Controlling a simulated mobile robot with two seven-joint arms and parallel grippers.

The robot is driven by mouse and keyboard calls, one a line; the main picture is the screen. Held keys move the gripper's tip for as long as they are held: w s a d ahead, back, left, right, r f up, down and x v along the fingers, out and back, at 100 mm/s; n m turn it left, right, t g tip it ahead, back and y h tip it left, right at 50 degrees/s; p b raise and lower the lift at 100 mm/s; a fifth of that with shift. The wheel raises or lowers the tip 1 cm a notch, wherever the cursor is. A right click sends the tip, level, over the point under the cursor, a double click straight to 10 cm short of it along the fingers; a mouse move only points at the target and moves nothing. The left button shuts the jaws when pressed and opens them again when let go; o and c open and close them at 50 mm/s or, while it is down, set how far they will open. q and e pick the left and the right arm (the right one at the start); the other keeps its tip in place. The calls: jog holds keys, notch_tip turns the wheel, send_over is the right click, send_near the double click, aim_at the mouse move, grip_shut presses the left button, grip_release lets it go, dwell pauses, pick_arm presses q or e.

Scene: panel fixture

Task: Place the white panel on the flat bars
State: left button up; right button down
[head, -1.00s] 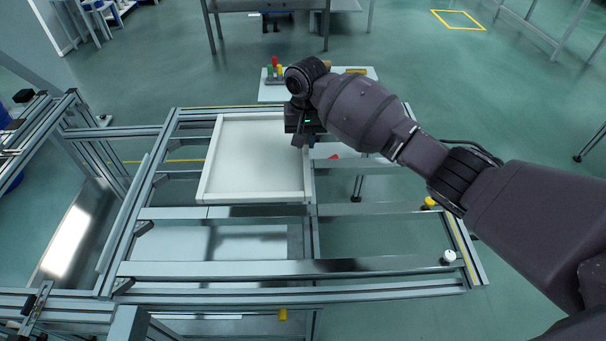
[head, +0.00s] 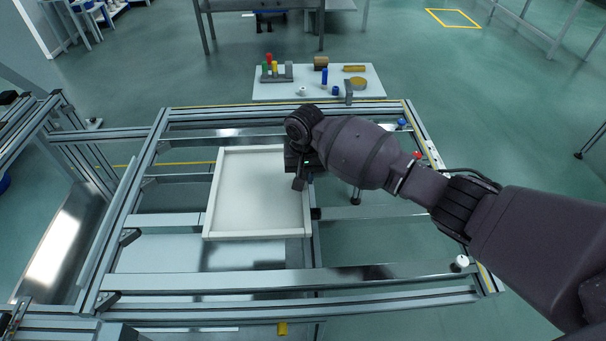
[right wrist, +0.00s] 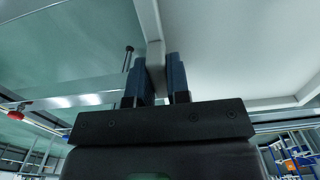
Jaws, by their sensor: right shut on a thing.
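The white panel (head: 250,200), a shallow square tray shape with a raised rim, is over the left middle of the metal frame in the head view. My right gripper (head: 301,183) is at the panel's right edge and shut on its rim. In the right wrist view, the rim passes between the two fingers (right wrist: 156,82) and the white panel (right wrist: 235,50) extends to the right. Flat bars cross the frame: a middle bar (head: 375,212) is partly hidden behind the panel, and a near bar (head: 390,274) is uncovered. I cannot tell whether the panel touches the bars. My left gripper is out of view.
A far crossbar (head: 225,133) lies beyond the panel. A white knob (head: 461,262) and a blue knob (head: 402,123) are along the frame's right side. A white table (head: 300,92) with small coloured parts stands behind the frame. The frame's openings show floor.

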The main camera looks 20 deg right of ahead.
jog(key=shift+r, duration=0.2)
jog(key=c, duration=1.5)
grip_release()
jog(key=shift+f, duration=0.2)
jog(key=shift+c, duration=0.2)
jog(key=o, duration=0.4)
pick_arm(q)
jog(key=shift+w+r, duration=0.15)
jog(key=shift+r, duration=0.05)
pick_arm(e)
jog(key=shift+o, duration=0.2)
